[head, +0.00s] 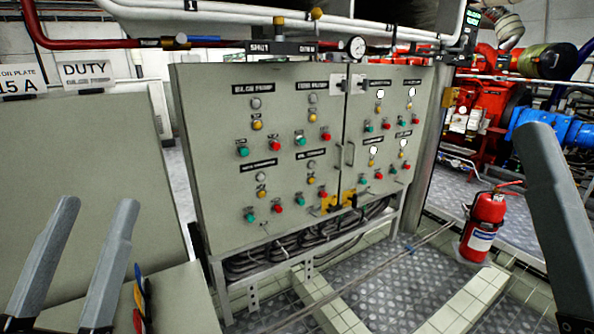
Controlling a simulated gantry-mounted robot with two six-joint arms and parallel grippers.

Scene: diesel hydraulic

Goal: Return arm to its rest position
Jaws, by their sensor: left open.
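My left gripper (98,204) shows at the lower left, with its two grey fingers pointing up and apart. It is open, with nothing seen between the fingers. It appears in front of the grey cabinet at the left. One grey finger of my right gripper (552,200) shows at the right edge; the rest is out of view, so its opening cannot be told.
A grey control cabinet (217,170) with buttons and lamps stands in the middle. Another grey cabinet (80,170) is at the left. A red fire extinguisher (485,222) stands on the floor at the right. Pipes (260,18) run overhead. Metal floor plates (390,290) lie bare in front.

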